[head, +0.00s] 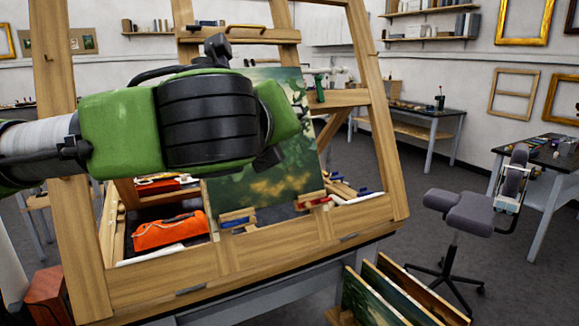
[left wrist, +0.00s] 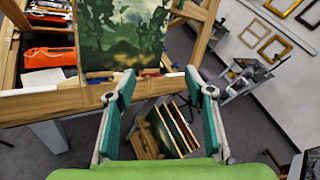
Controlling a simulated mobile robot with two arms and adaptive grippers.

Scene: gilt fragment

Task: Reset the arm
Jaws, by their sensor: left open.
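My left arm (head: 208,115), green with a black ribbed joint, reaches in from the left in the head view, in front of a wooden easel (head: 85,250). It hides part of a green landscape painting (head: 262,180) on the easel. In the left wrist view my left gripper (left wrist: 158,82) has its two teal-padded fingers spread wide with nothing between them. It points toward the easel's lower front edge, with the painting (left wrist: 120,35) beyond. My right gripper is in neither view.
The easel's tray holds an orange pouch (head: 170,231). Several canvases (head: 395,295) stand in a rack below right. A grey chair (head: 462,212) and a dark table (head: 550,155) stand at the right. Grey floor between them is clear.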

